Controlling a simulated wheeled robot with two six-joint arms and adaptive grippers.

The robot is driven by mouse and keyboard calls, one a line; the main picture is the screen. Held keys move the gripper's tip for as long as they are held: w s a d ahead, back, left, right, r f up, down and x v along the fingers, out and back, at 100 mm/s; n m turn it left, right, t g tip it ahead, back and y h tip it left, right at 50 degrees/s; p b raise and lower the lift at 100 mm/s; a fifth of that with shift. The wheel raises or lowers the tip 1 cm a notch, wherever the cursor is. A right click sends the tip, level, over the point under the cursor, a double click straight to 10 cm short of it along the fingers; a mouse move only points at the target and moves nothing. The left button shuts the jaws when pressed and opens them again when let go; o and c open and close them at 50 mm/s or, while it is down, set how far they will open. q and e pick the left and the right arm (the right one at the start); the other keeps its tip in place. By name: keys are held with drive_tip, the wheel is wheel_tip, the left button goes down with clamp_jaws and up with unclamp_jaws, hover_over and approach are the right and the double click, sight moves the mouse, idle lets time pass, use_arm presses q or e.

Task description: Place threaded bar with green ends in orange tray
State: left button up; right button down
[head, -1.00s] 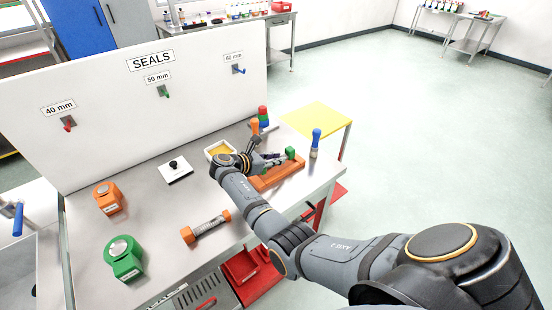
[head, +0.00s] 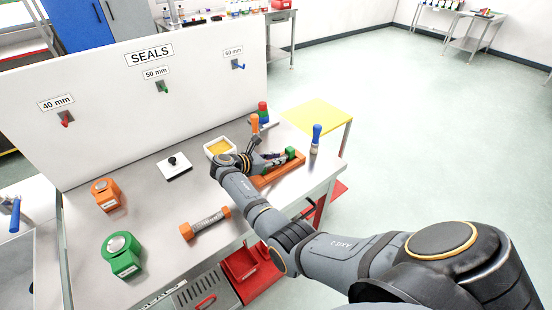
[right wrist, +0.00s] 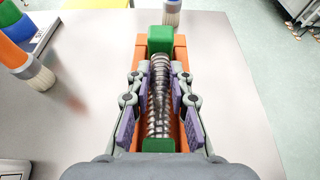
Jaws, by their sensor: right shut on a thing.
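The threaded bar with green ends (right wrist: 160,95) lies lengthwise along the orange tray (right wrist: 181,50) in the right wrist view. Its far green end shows in the head view (head: 291,152). My right gripper (right wrist: 160,98) is shut on the bar's threaded middle, with purple finger pads on either side. The orange tray also shows in the head view (head: 294,165), partly behind my right gripper (head: 273,160). The bar is lined up with the tray, but I cannot tell whether it rests on the bottom or hangs slightly above. My left gripper is out of view.
A threaded bar with orange ends (head: 206,223) lies near the front edge. A blue-topped brush (head: 316,139) stands right of the tray, and an orange-topped one (head: 255,125) behind it. A yellow-filled white dish (head: 220,148) stands left.

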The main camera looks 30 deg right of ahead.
drive_tip(key=shift+f, duration=0.3)
drive_tip(key=c, duration=1.1)
unclamp_jaws()
drive_tip(key=v, duration=0.7)
drive_tip(key=shift+a+r, duration=0.15)
drive_tip(key=shift+a, duration=0.1)
